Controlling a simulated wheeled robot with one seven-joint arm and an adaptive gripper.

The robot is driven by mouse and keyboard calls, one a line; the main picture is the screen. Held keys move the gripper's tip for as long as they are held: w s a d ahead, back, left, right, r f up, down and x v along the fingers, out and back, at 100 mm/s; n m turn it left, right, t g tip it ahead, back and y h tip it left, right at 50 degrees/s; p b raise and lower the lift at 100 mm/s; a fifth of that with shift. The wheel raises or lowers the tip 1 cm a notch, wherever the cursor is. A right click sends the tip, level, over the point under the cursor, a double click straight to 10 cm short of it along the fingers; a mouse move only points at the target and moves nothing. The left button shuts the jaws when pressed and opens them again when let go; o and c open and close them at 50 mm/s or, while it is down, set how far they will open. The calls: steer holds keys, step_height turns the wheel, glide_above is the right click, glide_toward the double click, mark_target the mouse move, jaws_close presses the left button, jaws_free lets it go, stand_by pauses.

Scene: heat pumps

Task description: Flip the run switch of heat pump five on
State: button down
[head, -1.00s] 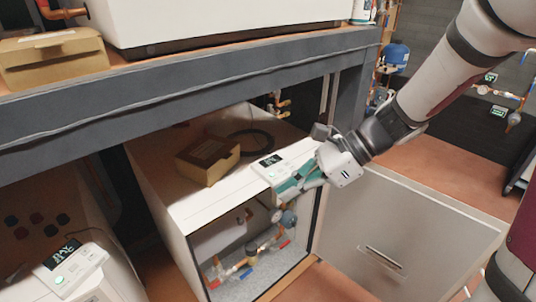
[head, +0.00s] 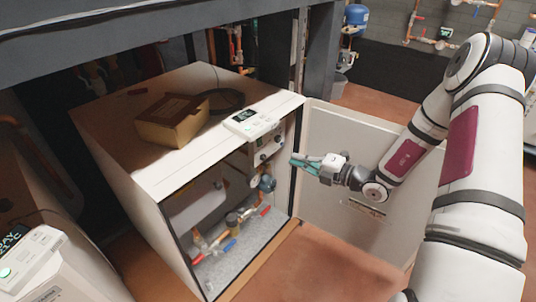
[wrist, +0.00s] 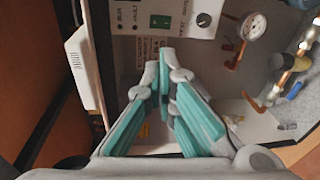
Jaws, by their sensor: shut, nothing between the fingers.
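The white heat pump cabinet (head: 140,165) stands under the bench with its door (head: 350,165) swung open. Its number is not readable. Inside, a white control panel (wrist: 176,8) carries a green rocker switch (wrist: 160,21), a black knob (wrist: 204,19) and small RUN and FAULT lamps. The panel also shows in the head view (head: 268,147), where the switch is too small to read. My gripper (head: 292,160) is shut and empty, in front of the panel at the cabinet's right opening edge. In the wrist view its fingertips (wrist: 167,54) sit just below the switch, seemingly apart from it.
A display controller (head: 252,122) and a cardboard box (head: 172,122) lie on the cabinet top. Pipes, valves and a gauge (wrist: 254,25) fill the space below and beside the panel. Another unit's controller (head: 28,255) is at lower left. The bench beam (head: 120,38) hangs above.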

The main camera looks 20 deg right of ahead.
mark_target(260, 141)
steer(key=shift+w+d+f+m+h, duration=0.1)
steer(key=shift+d+f+m+h, duration=0.2)
steer(key=shift+d+f+m, duration=0.45)
steer(key=shift+a+f, duration=0.1)
steer(key=shift+f, duration=0.05)
steer(key=b+x, duration=0.4)
steer(key=x, duration=1)
steer(key=shift+w, duration=0.1)
